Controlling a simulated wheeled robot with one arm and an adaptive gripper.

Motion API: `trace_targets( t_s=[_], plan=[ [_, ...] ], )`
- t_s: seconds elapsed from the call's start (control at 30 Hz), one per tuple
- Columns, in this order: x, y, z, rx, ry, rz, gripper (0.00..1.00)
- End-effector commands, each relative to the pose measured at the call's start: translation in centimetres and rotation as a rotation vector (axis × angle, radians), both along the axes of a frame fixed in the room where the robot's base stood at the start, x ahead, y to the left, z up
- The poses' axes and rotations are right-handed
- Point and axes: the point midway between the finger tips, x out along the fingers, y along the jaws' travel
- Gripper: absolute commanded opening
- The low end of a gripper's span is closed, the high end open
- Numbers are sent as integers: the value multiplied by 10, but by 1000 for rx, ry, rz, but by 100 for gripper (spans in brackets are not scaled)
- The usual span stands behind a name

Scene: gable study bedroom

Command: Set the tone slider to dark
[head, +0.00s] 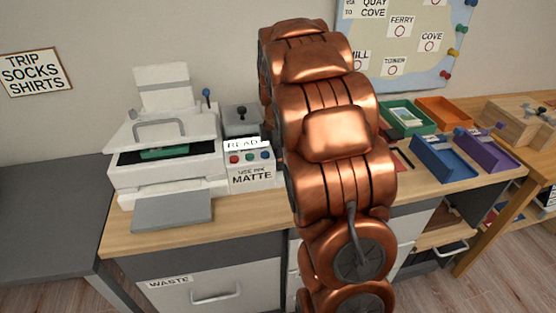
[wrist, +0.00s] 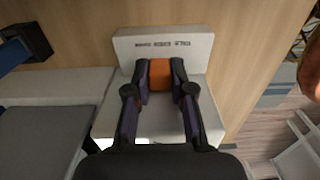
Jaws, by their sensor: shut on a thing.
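In the wrist view, an orange block (wrist: 160,75), which looks like the slider's knob, sits between the fingers of my gripper (wrist: 160,72). The fingers are shut on its two sides. It is on a white unit (wrist: 205,45) whose raised back edge carries a row of small dark lettering, too small to read surely. The block stands near the middle of that row. I cannot tell which mark it lines up with. In the head view my copper arm covers the middle of the desk, and neither the gripper nor the orange block shows.
On the desk (head: 150,239) stand a white printer (head: 122,178) with its lid raised and a control box (head: 249,178) marked MATTE. Green (head: 390,128), orange (head: 440,108), blue (head: 445,160) and purple (head: 488,152) trays lie to the right of my arm.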

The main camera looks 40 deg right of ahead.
Motion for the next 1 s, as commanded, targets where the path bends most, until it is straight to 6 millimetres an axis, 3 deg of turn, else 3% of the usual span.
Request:
trace_targets(
  t_s=[0.23, 0.53, 0.57, 0.7, 0.8, 1.0],
  plan=[
    [18, -6, -1, 3, 1, 3, 0],
    [21, -8, 0, -1, -4, 0, 0],
    [21, -8, 0, -1, -4, 0, 23],
    [21, -8, 0, -1, -5, 0, 38],
    [20, -8, 0, -1, -4, 0, 48],
    [20, -8, 0, 0, -1, 0, 48]
  ],
)
